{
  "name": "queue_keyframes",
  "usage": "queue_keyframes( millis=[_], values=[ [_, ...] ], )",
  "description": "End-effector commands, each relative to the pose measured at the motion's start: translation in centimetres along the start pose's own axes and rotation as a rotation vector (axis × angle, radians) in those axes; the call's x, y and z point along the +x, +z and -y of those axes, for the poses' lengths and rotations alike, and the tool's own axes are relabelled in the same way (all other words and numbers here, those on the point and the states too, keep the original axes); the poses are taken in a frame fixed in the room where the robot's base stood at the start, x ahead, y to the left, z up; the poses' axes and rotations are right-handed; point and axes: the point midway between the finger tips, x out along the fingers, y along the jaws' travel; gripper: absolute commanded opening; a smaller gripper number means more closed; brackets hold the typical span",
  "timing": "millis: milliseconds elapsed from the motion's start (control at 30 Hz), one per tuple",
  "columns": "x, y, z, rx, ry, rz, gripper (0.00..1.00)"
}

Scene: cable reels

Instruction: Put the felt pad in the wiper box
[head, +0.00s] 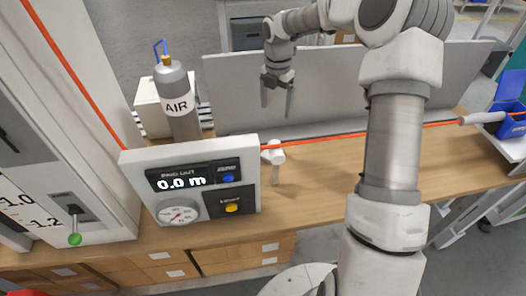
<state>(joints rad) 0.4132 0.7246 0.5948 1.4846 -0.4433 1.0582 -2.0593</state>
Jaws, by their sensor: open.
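My gripper (277,100) hangs above the bench's back part, pointing down, with its two fingers apart and nothing between them. I cannot make out a felt pad in the head view. A blue box (508,122) stands at the right end of the bench, partly cut off by the picture edge. It may be the wiper box, but I cannot read a label on it. My gripper is far to the left of this box.
A panel reading 0.0 m (190,182) stands at the bench's front left. An AIR bottle (175,100) is behind it. An orange cable (330,136) runs across the wooden bench (315,190). A grey backboard (330,85) lines the back. My arm hides part of the bench.

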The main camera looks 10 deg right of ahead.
Motion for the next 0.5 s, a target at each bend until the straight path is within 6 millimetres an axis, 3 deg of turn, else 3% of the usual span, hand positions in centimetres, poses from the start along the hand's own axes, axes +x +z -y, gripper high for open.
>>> queue_keyframes(
  millis=[167, 500],
  values=[
    [1.8, -0.3, 0.1, -0.018, -0.009, -0.015, 0.9],
    [9.2, -0.4, 0.1, -0.016, -0.008, -0.013, 0.9]
  ],
)
